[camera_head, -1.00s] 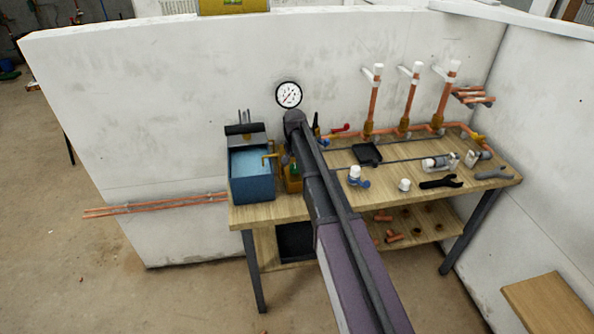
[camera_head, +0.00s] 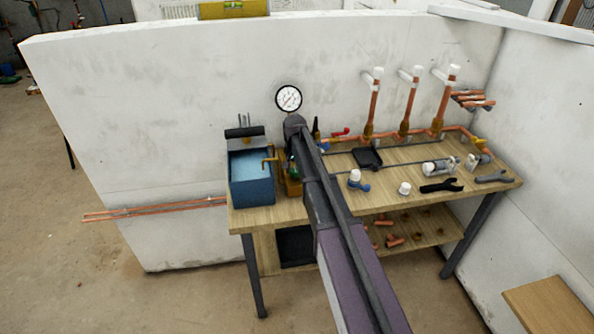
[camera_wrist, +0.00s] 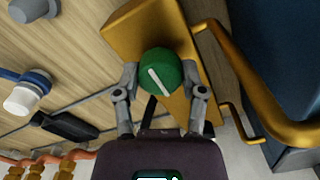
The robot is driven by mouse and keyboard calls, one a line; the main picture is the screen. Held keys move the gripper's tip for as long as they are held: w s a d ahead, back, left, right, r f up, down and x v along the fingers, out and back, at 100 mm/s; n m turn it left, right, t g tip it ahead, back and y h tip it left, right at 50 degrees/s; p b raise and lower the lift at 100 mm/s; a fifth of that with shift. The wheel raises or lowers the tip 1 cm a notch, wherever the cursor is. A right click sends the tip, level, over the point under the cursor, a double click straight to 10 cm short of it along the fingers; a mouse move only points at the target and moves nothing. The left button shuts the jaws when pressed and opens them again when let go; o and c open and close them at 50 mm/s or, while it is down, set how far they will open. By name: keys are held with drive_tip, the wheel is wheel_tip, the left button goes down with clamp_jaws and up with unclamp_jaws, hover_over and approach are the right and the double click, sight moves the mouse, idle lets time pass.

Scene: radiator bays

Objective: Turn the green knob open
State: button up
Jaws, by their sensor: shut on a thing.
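The green knob (camera_wrist: 160,72) is round with a white line across its top. In the wrist view it sits on a yellow-brass block (camera_wrist: 140,30). My gripper (camera_wrist: 160,80) has one finger on each side of the knob and is shut on it. The white line runs slantwise, from upper left to lower right. In the head view my arm hides most of the knob, and only a little green (camera_head: 292,170) shows beside the arm. The brass block (camera_head: 291,187) also shows there, left of my arm.
A blue water tank (camera_head: 252,180) stands left of the block, with a brass pipe (camera_wrist: 250,85) beside my right finger. A pressure gauge (camera_head: 288,98) is on the wall behind. Valves, wrenches and pipe fittings lie on the wooden bench (camera_head: 400,205) to the right.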

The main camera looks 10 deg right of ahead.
drive_tip(key=shift+n, duration=0.3)
drive_tip(key=o, duration=1.2)
drive_tip(key=shift+c, duration=0.2)
